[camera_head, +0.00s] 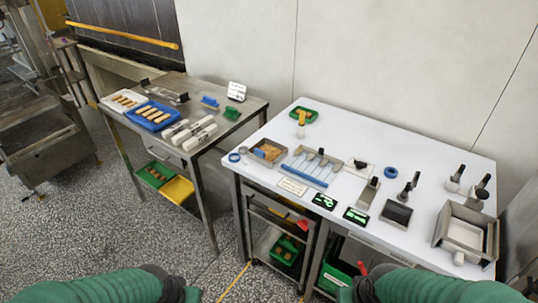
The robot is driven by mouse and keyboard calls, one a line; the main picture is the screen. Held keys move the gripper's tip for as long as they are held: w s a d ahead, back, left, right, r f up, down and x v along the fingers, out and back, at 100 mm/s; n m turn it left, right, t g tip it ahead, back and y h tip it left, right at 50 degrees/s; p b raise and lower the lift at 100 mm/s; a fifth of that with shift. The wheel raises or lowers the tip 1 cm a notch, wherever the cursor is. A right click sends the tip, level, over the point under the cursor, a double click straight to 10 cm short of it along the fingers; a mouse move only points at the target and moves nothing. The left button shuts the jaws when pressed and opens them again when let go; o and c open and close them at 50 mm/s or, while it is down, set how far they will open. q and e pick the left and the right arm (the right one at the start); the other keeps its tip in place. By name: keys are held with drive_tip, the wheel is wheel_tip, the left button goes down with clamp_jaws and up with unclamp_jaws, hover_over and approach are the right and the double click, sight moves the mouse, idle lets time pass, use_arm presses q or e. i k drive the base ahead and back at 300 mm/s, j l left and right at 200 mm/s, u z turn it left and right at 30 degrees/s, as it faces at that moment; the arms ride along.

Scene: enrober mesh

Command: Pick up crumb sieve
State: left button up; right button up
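I cannot tell for certain which item is the crumb sieve. One candidate is a shallow metal tray (282,159) holding orange-brown bits, near the left end of the white table (340,132). Others are a small dark square pan (397,214) near the front edge and a large open metal box (444,228) with a pale inside at the right end. All rest on the tabletop, and no gripper touches them. My green-sleeved arms show only at the bottom edge, left and right, well short of these items. Neither gripper's fingers are visible.
A steel table (187,85) at left holds a blue tray (168,122) of bars and white rolls. Carts with green bins stand underneath. Its back middle is clear.

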sight(267, 152)
drive_tip(key=i+j+z, duration=0.2)
drive_tip(key=i+j, duration=0.25)
drive_tip(key=i+j+z, duration=0.15)
drive_tip(key=i+j, duration=0.2)
drive_tip(key=j, duration=0.3)
